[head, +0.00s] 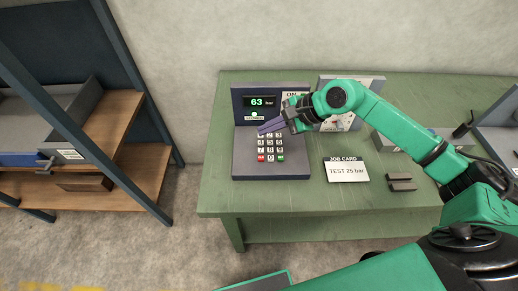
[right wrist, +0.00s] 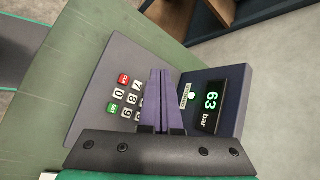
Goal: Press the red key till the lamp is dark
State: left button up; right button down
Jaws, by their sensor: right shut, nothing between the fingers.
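The keypad unit (head: 240,160) stands on the green table, with a display (head: 258,102) reading 63 bar. Its red key (head: 261,158) is at the lower left of the keys, and a green key (head: 281,157) at the lower right. The lamp (head: 254,114) below the display is lit pale green. In the right wrist view, the red key (right wrist: 124,79) and lit lamp (right wrist: 191,96) are uncovered. My right gripper (head: 262,129) is shut and empty over the upper keys, apart from the red key, and hides some keys. My left gripper is out of view.
A job card (head: 346,170) reading "TEST 25 bar" lies right of the unit on the green table (head: 300,197). Dark blocks (head: 401,182) lie farther right. A panel (head: 355,84) stands behind my right arm. A shelf (head: 120,125) stands at the left.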

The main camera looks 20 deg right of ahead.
aim_at(261, 159)
jog(key=f+b, duration=0.1)
jog(key=f, duration=0.1)
jog(key=f+b, duration=0.2)
jog(key=f, duration=0.1)
jog(key=f+b, duration=0.1)
jog(key=f, duration=0.2)
jog(key=shift+s+a, duration=0.15)
jog(key=shift+s, duration=0.1)
jog(key=shift+f+b, duration=0.4)
jog(key=shift+b, duration=0.2)
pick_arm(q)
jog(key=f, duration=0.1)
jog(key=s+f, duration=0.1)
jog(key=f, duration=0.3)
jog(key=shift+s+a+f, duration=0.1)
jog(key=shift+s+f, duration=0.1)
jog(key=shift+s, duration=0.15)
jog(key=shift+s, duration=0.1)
pick_arm(e)
jog(key=shift+r, duration=0.1)
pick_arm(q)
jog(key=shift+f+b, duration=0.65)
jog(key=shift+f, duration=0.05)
pick_arm(e)
jog(key=shift+f, duration=0.4)
